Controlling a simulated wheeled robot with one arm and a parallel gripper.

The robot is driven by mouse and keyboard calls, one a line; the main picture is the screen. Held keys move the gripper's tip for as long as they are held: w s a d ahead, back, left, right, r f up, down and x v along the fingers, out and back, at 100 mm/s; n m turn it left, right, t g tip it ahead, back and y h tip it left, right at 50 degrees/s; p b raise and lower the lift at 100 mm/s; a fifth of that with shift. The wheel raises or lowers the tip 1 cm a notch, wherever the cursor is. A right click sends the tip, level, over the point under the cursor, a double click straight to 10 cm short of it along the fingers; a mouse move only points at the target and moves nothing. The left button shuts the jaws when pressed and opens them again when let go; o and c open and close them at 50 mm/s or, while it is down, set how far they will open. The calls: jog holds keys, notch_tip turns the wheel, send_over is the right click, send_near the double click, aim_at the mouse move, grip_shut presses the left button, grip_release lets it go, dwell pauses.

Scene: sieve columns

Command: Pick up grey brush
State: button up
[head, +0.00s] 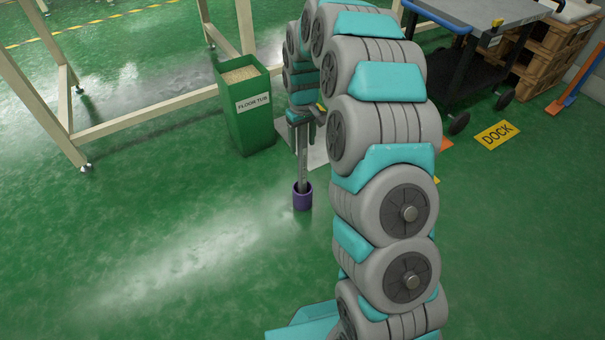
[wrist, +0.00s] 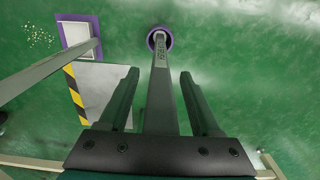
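A long grey handle (head: 303,160), which I take to be the grey brush, stands about upright in a purple cup-like piece (head: 303,197) on the green floor. Its bristles do not show. In the wrist view the handle (wrist: 161,90) runs from the purple round piece (wrist: 159,38) up between my fingers. My gripper (wrist: 160,75) is open, with one finger on each side of the handle and a gap on both sides. In the head view my gripper (head: 299,118) is at the handle's upper end, and my arm partly hides the area.
A green floor tub (head: 250,125) with pale granules stands close left. A second grey handle (wrist: 50,72) leads to a purple-edged square piece (wrist: 80,36). A grey plate (wrist: 97,88) with a yellow-black edge lies nearby. A dark cart (head: 470,60) stands right. The front-left floor is clear.

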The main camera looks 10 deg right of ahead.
grip_shut()
dwell(0.3)
dwell(0.4)
